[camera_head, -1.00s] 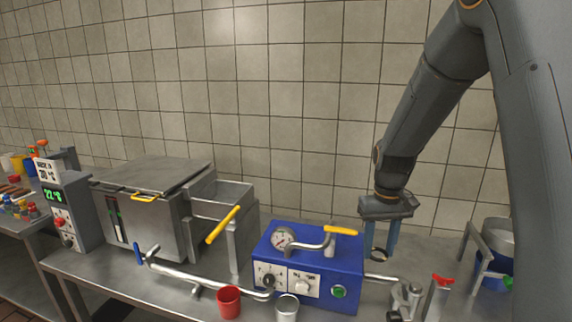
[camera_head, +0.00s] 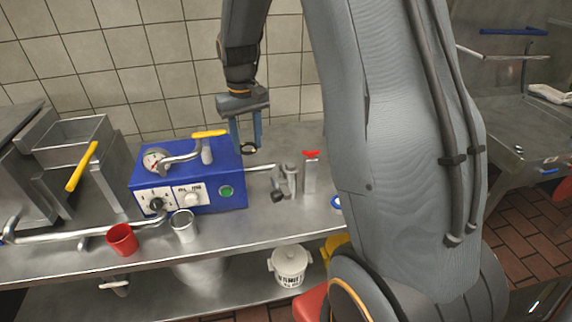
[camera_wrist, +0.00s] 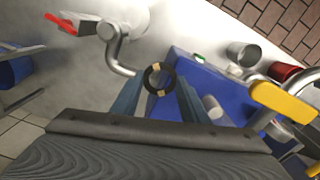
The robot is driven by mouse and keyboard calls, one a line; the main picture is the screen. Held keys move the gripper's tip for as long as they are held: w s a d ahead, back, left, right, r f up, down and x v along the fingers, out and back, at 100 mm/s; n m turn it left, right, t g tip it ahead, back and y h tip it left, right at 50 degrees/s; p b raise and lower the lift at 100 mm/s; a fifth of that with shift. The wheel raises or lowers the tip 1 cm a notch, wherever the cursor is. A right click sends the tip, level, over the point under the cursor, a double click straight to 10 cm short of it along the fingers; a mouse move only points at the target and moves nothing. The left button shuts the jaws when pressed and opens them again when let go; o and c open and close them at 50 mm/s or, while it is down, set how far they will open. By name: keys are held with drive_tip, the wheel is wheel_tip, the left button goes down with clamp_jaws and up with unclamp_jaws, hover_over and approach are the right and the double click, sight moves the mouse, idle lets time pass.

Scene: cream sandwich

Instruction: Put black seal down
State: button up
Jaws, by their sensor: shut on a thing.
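My gripper (camera_head: 247,143) points down just right of the blue machine, above the steel table. It is shut on the black seal (camera_wrist: 173,79), a small dark ring with pale tan patches, held between the fingertips. The ring is seen face-on in the wrist view, where my gripper (camera_wrist: 160,84) shows from behind. In the head view the seal is small at the fingertips. It appears clear of the table, though its exact height is hard to tell.
The blue machine (camera_head: 216,197) has a gauge, a yellow-handled pipe and knobs. A red cup (camera_head: 121,240) and a metal cup (camera_head: 184,228) stand before it. A red-handled valve (camera_head: 311,172) stands to the right. Bare steel table (camera_head: 270,222) lies in front of the valve.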

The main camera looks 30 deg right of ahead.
sight(291, 164)
drive_tip(key=s+d+r+n, duration=0.3)
drive_tip(key=s+d+n, duration=0.2)
drive_tip(key=d+n, duration=0.5)
drive_tip(key=shift+s+d, duration=0.3)
drive_tip(key=shift+d, duration=0.2)
drive_tip(key=shift+f+p, duration=1.45)
drive_tip(key=shift+f, duration=3.3)
drive_tip(key=shift+f, duration=0.2)
drive_tip(key=shift+f, duration=0.2)
drive_tip(key=o, duration=1)
drive_tip(key=shift+r+b, duration=0.1)
drive_tip(key=shift+b, duration=0.2)
